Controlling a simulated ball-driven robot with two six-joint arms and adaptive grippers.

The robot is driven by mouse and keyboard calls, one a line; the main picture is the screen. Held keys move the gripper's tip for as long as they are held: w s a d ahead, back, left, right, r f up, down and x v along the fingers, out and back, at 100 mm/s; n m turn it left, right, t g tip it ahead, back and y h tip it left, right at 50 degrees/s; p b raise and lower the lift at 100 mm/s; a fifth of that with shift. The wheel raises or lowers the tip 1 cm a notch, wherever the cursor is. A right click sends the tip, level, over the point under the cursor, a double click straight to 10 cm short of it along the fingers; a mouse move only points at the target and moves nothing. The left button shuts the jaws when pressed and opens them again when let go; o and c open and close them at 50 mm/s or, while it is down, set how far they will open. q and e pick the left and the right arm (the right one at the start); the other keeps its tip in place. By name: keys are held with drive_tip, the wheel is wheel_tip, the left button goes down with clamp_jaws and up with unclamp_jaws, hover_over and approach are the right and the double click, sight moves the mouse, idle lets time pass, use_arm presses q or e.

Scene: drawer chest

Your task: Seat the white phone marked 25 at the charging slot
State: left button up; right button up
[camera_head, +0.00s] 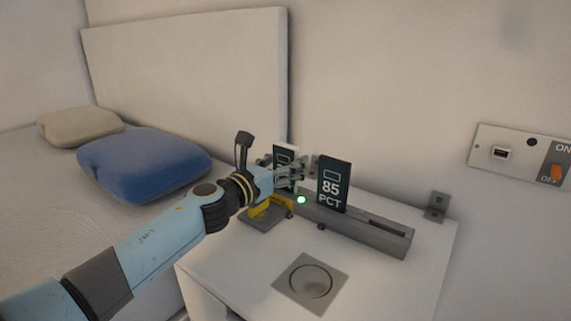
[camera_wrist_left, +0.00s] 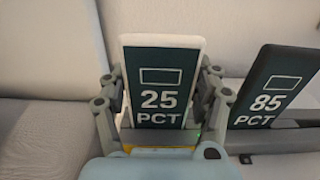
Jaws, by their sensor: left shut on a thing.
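The white phone marked 25 (camera_wrist_left: 162,83) stands upright between the fingers of my left gripper (camera_wrist_left: 161,95) in the left wrist view. The fingers are shut on its two sides. In the head view my left gripper (camera_head: 284,172) hides most of it; part of the white phone (camera_head: 284,155) shows above the fingers. It is at the left end of a grey slotted dock (camera_head: 380,232). I cannot tell whether its lower edge rests in a slot. A green light (camera_head: 301,200) shows at the dock's front. My right gripper is not in view.
A dark phone marked 85 (camera_head: 333,185) stands upright in the dock, just right of my left gripper. A yellow part (camera_head: 262,209) is below the gripper. The white table (camera_head: 385,275) has a square plate (camera_head: 311,284) in front. A wall panel (camera_head: 522,156) is at right.

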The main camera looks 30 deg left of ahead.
use_arm(q)
drive_tip(key=shift+f, duration=0.1)
drive_tip(key=o, duration=1.4)
drive_tip(key=s, duration=0.5)
drive_tip(key=s+a, duration=0.1)
drive_tip(key=s, duration=0.1)
drive_tip(key=shift+s, duration=0.2)
drive_tip(key=shift+f, duration=0.1)
